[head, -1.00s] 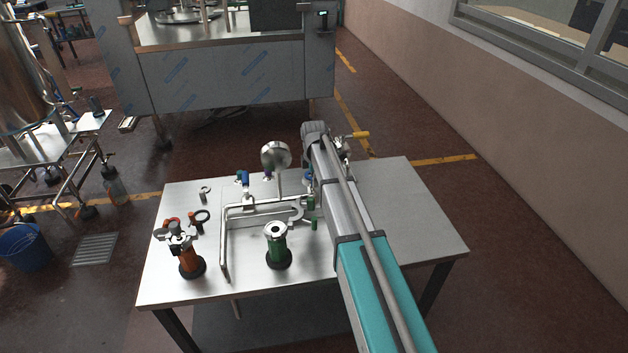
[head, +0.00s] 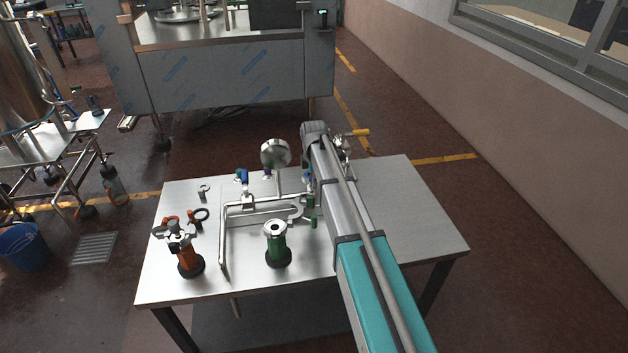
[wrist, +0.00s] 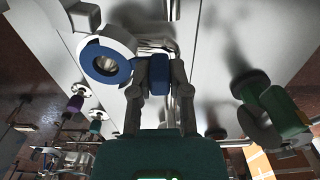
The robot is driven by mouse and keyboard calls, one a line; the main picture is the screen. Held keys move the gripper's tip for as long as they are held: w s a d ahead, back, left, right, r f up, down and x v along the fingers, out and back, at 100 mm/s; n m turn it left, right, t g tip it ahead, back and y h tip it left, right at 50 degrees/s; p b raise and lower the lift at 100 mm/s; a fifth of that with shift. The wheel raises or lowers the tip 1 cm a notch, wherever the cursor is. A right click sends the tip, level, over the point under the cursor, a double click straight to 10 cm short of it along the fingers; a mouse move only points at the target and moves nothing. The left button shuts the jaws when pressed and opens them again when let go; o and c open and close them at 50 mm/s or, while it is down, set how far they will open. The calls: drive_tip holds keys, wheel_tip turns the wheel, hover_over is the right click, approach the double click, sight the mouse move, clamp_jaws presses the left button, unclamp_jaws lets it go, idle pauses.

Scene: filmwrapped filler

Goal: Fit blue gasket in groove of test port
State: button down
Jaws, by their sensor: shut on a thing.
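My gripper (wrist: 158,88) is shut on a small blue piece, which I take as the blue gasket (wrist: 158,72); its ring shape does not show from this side. In the head view my arm reaches over the table, and my fingers are mostly hidden behind it. To the left of the fingers in the wrist view is a pale round fitting with a blue ring-shaped face (wrist: 104,64) and a metallic centre, apart from the held piece. I cannot tell whether it is the test port. No groove can be made out.
The table's right side is clear.

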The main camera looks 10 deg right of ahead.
drive_tip(key=shift+f, duration=0.2)
idle(0.7)
drive_tip(key=c, duration=0.5)
unclamp_jaws()
